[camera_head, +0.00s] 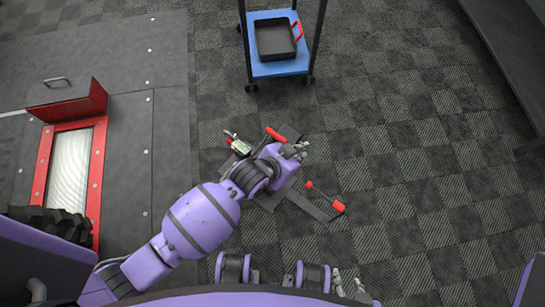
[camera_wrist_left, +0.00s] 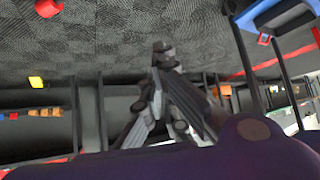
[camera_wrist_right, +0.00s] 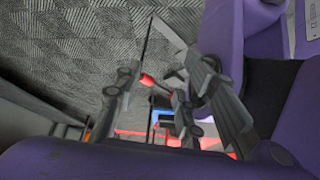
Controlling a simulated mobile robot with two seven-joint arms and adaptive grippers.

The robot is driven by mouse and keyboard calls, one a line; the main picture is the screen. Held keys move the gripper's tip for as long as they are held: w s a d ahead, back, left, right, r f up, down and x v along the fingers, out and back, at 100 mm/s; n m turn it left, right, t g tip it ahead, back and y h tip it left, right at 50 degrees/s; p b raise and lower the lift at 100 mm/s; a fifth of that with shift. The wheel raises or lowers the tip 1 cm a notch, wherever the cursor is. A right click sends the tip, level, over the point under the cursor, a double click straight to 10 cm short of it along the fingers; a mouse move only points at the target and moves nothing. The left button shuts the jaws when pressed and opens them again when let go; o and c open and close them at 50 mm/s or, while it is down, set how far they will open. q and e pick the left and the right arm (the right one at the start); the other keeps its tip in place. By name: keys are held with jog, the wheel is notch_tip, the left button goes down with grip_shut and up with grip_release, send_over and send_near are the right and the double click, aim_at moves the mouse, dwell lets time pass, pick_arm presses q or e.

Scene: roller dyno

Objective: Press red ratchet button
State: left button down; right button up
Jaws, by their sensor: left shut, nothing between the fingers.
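A dark frame (camera_head: 308,206) with red ends lies on the floor in the middle of the head view. Its red parts show at the upper left (camera_head: 276,135) and right (camera_head: 338,206). A small pale device (camera_head: 239,146) sits at its left. I cannot tell which red part is the ratchet button. My left gripper (camera_head: 300,151) is over the frame, shut and empty; its fingertips meet in the left wrist view (camera_wrist_left: 162,48). My left arm hides part of the frame. My right gripper (camera_head: 350,286) is low in the head view, its fingers apart and empty.
A blue cart (camera_head: 280,69) with a black tray (camera_head: 276,40) stands beyond the frame. A red-edged roller bed (camera_head: 70,170) with a raised red flap is at left. A dark bench (camera_head: 515,60) is at upper right. The carpet right of the frame is clear.

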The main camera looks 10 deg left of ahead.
pick_arm(q)
jog(key=w+d+f+m+g+y+b, duration=0.25)
jog(key=w+f+m+b, duration=0.35)
jog(key=f+b, duration=0.55)
jog(key=s+a+f+g+y, duration=0.3)
jog(key=a+f+g+y, duration=0.1)
jog(key=a+f, duration=0.4)
jog(key=shift+s+a+f+m+g+b, duration=0.2)
jog(key=shift+s+a+m+g+b, duration=0.2)
jog(key=shift+a, duration=0.35)
jog(key=shift+w+y, duration=0.1)
jog(key=shift+y, duration=0.15)
